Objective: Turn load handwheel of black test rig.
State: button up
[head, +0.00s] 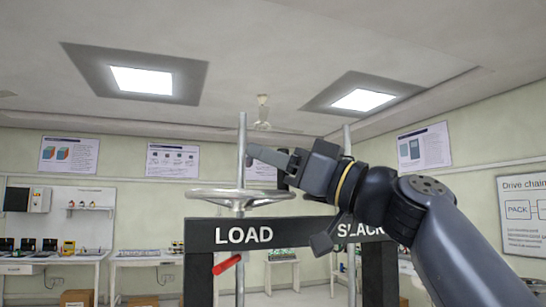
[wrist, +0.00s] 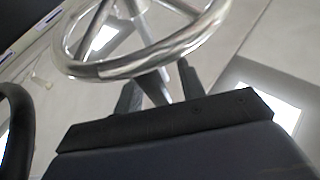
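The load handwheel (head: 237,196) is a silver spoked ring on an upright metal rod (head: 242,145), above the white word LOAD on the black test rig (head: 290,232). My gripper (head: 268,168) is just above and to the right of the wheel, pointing left toward the rod. In the wrist view the wheel rim (wrist: 150,60) crosses in front of the finger ends. The dark fingers of my gripper (wrist: 158,88) stand apart there, with a grey bar showing between them. I cannot tell whether they touch the wheel.
A red handle (head: 227,265) sticks out below the LOAD beam. A second upright rod (head: 347,140) stands behind my gripper, by the word SLACK, partly covered by my arm. Benches (head: 150,260) with small equipment stand along the back wall. Space left of the rig is open.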

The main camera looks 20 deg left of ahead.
jog(key=shift+d+f+b, duration=0.35)
jog(key=shift+d+b, duration=0.1)
jog(key=b+v, duration=0.4)
jog(key=v, duration=0.5)
jog(key=shift+d, duration=0.4)
jog(key=shift+s, duration=0.1)
